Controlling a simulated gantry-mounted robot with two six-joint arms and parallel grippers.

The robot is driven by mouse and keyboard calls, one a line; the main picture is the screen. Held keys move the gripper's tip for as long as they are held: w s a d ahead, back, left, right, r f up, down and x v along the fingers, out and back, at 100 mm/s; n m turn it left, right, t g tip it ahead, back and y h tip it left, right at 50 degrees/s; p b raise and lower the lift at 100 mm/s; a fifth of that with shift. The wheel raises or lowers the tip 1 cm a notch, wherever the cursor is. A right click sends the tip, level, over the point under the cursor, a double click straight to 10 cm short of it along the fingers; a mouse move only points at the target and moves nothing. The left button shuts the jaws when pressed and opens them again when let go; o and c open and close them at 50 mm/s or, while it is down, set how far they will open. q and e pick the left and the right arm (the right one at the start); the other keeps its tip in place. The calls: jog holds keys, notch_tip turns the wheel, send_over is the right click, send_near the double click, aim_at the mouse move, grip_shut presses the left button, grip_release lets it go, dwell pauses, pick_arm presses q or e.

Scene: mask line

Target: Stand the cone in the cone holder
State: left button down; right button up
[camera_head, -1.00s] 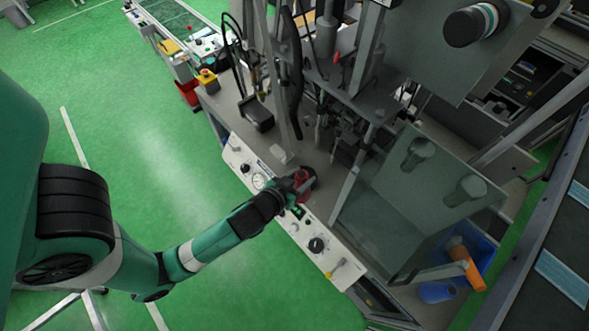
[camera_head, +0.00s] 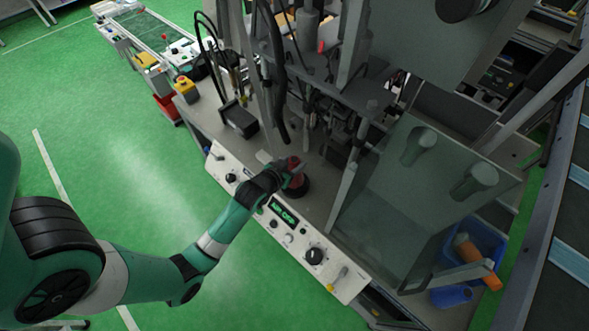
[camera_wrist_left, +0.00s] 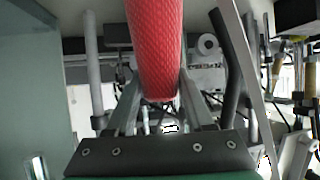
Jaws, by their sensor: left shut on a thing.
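The red, textured cone (camera_wrist_left: 157,45) is gripped between the two fingers of my left gripper (camera_wrist_left: 160,98) in the left wrist view. In the head view, my left gripper (camera_head: 290,178) is over the machine's table just behind the control panel, with the red cone (camera_head: 295,164) partly hidden at its fingers. A dark round base (camera_head: 299,188), possibly the cone holder, shows right beside and below the gripper. I cannot tell whether the cone touches it. My right gripper is not in view.
The white control panel (camera_head: 316,258) with knobs and a lit green display runs along the table's front. Machine posts and hoses stand behind the gripper. A clear guard panel (camera_head: 400,215) is to the right. A blue bin (camera_head: 483,240) holds an orange cone (camera_head: 478,262).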

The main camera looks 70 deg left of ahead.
pick_arm(q)
jog(key=shift+w+a+f, duration=0.15)
jog(key=shift+a+f, duration=0.1)
jog(key=shift+f, duration=0.1)
jog(key=shift+f+b, duration=0.45)
jog(key=shift+f, duration=1.1)
jog(key=shift+c, duration=1.4)
grip_release()
jog(key=p+v, duration=0.2)
jog(key=v, duration=1)
